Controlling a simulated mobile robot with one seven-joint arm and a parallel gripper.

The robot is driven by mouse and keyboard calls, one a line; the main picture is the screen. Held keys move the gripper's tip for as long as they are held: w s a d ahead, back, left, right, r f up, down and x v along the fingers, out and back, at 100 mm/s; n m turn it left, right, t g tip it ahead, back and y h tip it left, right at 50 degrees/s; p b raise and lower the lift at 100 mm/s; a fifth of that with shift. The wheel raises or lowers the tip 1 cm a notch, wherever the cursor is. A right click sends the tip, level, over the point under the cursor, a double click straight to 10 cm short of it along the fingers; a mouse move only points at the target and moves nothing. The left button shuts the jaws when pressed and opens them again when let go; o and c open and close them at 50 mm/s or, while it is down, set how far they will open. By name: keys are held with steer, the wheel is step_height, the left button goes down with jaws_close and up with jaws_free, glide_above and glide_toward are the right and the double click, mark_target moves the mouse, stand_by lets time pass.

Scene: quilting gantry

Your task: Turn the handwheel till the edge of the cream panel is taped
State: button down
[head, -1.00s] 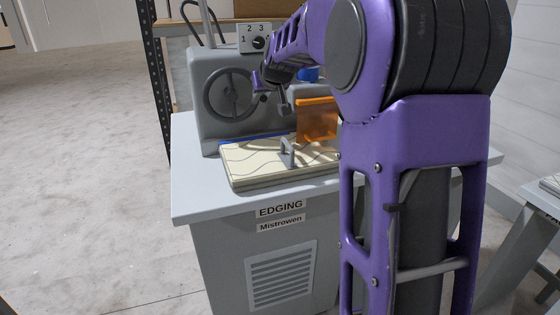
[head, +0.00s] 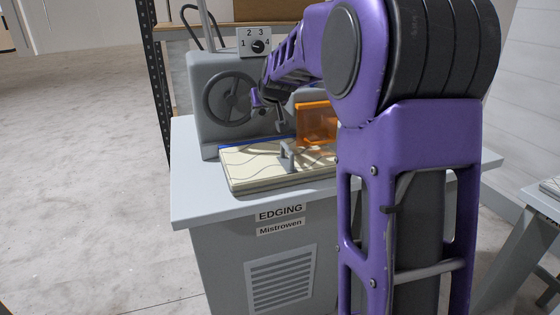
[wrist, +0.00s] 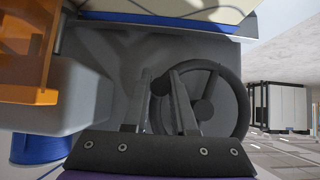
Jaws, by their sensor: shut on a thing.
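The handwheel (head: 226,98) is a dark grey spoked wheel on the grey edging machine. It also shows in the wrist view (wrist: 241,112). My gripper (wrist: 160,80) is shut on the wheel's dark crank knob (wrist: 161,87), at the wheel's rim. In the head view my gripper (head: 258,103) is at the wheel's right side. The cream panel (head: 255,170), with wavy lines, lies flat on the machine's table. A blue strip (head: 238,146) runs along its far edge; its right part is hidden behind the arm and clamp. The panel also shows in the wrist view (wrist: 180,8).
An orange translucent guard (head: 316,122) stands right of the wheel, above the panel. A grey clamp (head: 287,158) sits on the panel. A dial plate numbered 1 to 4 (head: 257,43) tops the machine. A blue spool (wrist: 38,148) is near the guard. Floor on the left is clear.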

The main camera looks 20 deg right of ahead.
steer(key=shift+a+f, duration=0.35)
steer(key=shift+f, duration=0.05)
steer(key=shift+a, duration=0.15)
